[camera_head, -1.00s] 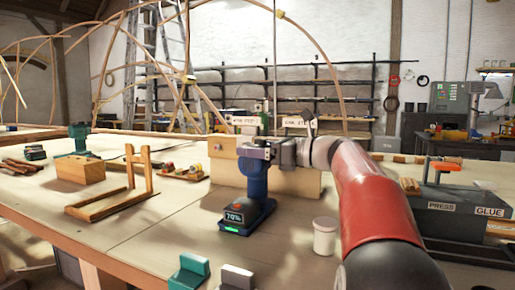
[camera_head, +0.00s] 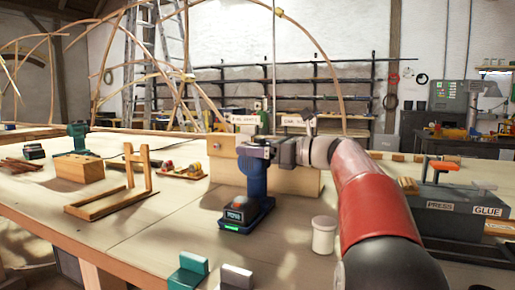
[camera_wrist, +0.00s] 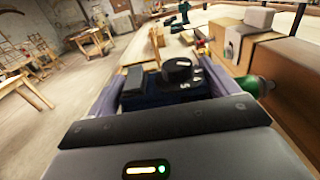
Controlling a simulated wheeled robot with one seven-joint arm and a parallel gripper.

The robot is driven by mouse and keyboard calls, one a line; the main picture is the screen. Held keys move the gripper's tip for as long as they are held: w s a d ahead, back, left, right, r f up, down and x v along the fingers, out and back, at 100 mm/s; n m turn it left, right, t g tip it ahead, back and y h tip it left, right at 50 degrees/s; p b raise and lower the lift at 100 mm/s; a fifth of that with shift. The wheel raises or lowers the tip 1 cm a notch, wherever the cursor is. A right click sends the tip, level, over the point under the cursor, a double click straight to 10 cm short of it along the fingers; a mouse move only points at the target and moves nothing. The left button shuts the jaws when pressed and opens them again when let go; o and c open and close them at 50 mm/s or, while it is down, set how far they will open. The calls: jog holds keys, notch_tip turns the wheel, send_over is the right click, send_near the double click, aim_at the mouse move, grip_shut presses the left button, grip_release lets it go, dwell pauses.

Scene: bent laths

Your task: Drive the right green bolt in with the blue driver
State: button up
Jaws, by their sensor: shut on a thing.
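The blue driver (camera_head: 253,178) stands upright in front of a wooden block (camera_head: 300,183), its dark battery foot low over or on the table; I cannot tell if they touch. My gripper (camera_head: 264,152) is shut on the driver's upper body from the right. In the wrist view the driver's dark top with a dial (camera_wrist: 178,72) sits between the fingers of my gripper (camera_wrist: 165,88). A green cylindrical part (camera_wrist: 252,87) shows just right of it, by the wooden block (camera_wrist: 285,75); it looks like a bolt. The driver's tip and its contact are hidden in the head view.
A white jar (camera_head: 323,236) stands right of the driver. Teal and grey blocks (camera_head: 190,270) lie at the front edge. A wooden frame (camera_head: 112,195) and a green drill (camera_head: 78,140) stand left. A grey press box (camera_head: 455,213) stands right.

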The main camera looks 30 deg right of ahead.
jog(key=shift+w+d+r, duration=0.15)
jog(key=shift+w+d, duration=0.55)
jog(key=shift+d, duration=0.3)
dwell(7.0)
